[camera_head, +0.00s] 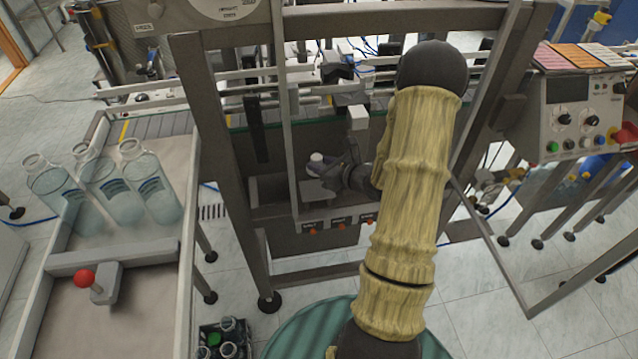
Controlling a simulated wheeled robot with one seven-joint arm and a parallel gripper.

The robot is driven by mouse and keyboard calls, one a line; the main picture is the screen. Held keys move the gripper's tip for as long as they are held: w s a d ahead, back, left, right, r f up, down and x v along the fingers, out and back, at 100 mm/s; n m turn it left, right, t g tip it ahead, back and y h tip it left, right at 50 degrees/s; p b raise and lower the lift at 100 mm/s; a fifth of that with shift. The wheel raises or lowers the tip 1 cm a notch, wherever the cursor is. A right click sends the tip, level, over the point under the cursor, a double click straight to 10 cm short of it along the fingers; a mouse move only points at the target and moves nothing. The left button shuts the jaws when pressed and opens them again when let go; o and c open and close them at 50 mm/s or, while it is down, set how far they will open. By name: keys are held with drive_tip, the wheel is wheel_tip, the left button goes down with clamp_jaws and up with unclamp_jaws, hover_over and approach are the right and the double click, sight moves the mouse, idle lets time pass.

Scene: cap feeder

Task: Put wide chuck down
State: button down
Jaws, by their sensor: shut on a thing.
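My arm reaches from the bottom of the picture to the machine's frame, and its yellow-brown sleeve covers much of the view. My gripper (333,173) is at the arm's far end, inside the frame. It is shut on a small greyish-purple piece with a white top, likely the wide chuck (317,160). The piece is just above or at a grey plate (318,191); I cannot tell whether they touch. The fingertips are small and partly hidden.
Metal posts (219,150) stand left and right of the arm. Several clear bottles (152,185) stand on the left table. A control panel (582,118) is at the right. A crate (222,340) sits on the floor.

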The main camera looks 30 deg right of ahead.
wheel_tip(320, 180, down, 3)
drive_tip(key=shift+w+r, duration=0.15)
drive_tip(key=shift+d+f, duration=0.1)
drive_tip(key=shift+f, duration=0.15)
drive_tip(key=shift+s+r, duration=0.1)
drive_tip(key=shift+s, duration=0.15)
drive_tip(key=shift+w+f, duration=0.15)
drive_tip(key=shift+f, duration=0.35)
drive_tip(key=shift+a+f, duration=0.2)
drive_tip(key=shift+f, duration=0.9)
drive_tip(key=shift+d+f, duration=0.1)
drive_tip(key=shift+f, duration=0.4)
drive_tip(key=shift+f, duration=0.1)
